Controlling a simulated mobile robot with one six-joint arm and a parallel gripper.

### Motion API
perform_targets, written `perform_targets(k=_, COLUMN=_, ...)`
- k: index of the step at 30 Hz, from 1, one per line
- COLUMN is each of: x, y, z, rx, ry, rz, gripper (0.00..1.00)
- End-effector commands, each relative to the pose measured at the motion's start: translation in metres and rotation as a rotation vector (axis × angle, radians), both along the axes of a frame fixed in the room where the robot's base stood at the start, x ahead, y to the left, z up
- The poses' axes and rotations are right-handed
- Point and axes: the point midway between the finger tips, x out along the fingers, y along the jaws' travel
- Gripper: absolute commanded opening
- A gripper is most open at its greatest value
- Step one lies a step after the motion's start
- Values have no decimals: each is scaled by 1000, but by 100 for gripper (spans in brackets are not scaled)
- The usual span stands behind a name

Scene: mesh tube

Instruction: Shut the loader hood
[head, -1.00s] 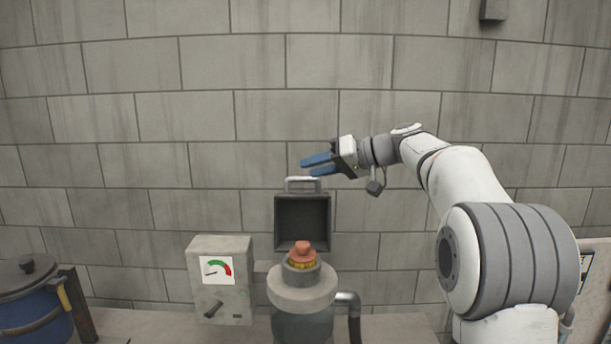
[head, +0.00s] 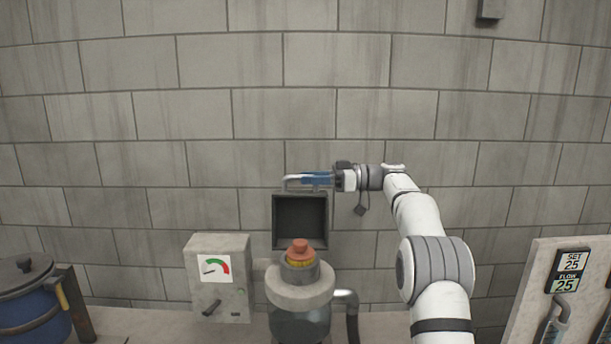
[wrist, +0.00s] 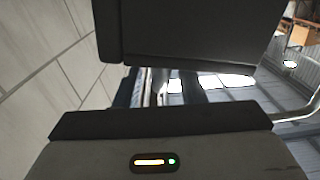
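The loader hood (head: 300,222) stands open and upright behind the loader's round mouth (head: 300,287), its dark hollow facing me. Its pale bar handle (head: 292,179) is on the hood's top edge. My gripper (head: 317,179) comes in level from the right, and its blue fingers overlap the right part of the handle in the head view. I cannot tell whether they grip it or how far apart they are.
An orange-red knob-like piece (head: 300,247) with a yellow band sits in the loader mouth, below the hood. A gauge box (head: 220,278) stands left, and a blue pot (head: 32,310) further left. A panel with readouts (head: 568,275) is at right. The block wall is close behind.

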Motion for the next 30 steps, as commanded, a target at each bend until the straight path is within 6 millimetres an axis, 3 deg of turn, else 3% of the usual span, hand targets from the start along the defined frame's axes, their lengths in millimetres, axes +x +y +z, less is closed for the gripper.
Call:
perform_targets(k=6, x=0, y=24, z=2, rx=0, ry=1, rz=-1, gripper=36)
perform_targets(k=16, x=0, y=29, z=0, rx=-1, ry=0, rz=-4, gripper=36)
perform_targets(k=30, x=0, y=27, z=0, rx=-1, ry=1, rz=-6, gripper=0)
